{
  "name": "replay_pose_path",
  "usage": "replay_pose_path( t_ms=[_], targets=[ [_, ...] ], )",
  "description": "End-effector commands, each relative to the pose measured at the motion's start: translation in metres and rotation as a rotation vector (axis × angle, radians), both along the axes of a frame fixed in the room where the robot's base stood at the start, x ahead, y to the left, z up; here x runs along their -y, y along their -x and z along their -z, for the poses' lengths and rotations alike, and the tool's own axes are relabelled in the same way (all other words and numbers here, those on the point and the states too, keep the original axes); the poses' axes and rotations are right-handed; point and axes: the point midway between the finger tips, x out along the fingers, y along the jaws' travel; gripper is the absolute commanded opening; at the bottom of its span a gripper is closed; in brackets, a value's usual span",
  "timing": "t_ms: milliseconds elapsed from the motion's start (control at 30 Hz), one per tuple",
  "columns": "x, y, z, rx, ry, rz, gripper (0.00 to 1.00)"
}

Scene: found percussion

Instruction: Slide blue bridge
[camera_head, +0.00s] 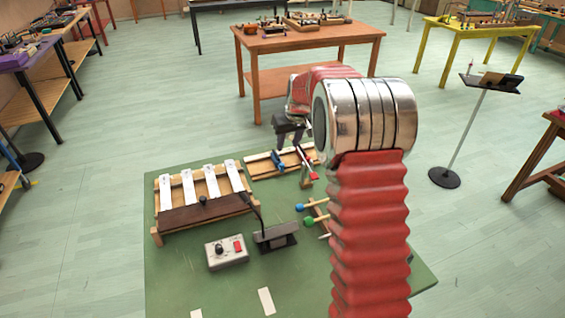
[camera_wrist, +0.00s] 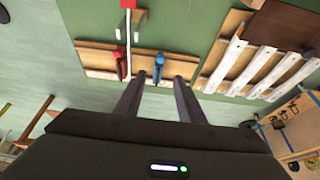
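The blue bridge (camera_head: 278,161) stands on a wooden board (camera_head: 259,166) at the far edge of the green table. It also shows in the wrist view (camera_wrist: 158,66), under a thin string that runs along the board. My gripper (camera_wrist: 160,80) is open and empty. In the wrist view its two dark fingertips lie either side of the blue bridge in the picture, and I cannot tell the height gap. A red bridge (camera_wrist: 121,64) stands on the same board, left of the blue one in that view. In the head view my gripper (camera_head: 297,143) is partly hidden by my arm.
A wooden frame with white bars (camera_head: 210,183) stands left of the board. A grey box with knobs (camera_head: 227,251), a black stand (camera_head: 274,237) and mallets (camera_head: 309,220) lie nearer on the green table (camera_head: 190,285). A red block (camera_head: 314,176) is at the board's near right end.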

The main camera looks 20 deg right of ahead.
Motion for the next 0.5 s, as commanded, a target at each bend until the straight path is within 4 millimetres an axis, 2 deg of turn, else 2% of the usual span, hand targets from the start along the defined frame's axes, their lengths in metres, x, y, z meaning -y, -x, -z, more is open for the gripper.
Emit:
replay_pose_path(
  t_ms=[500],
  targets=[
    [-0.002, -0.025, 0.062, -0.003, -0.001, -0.003, 0.35]
  ],
)
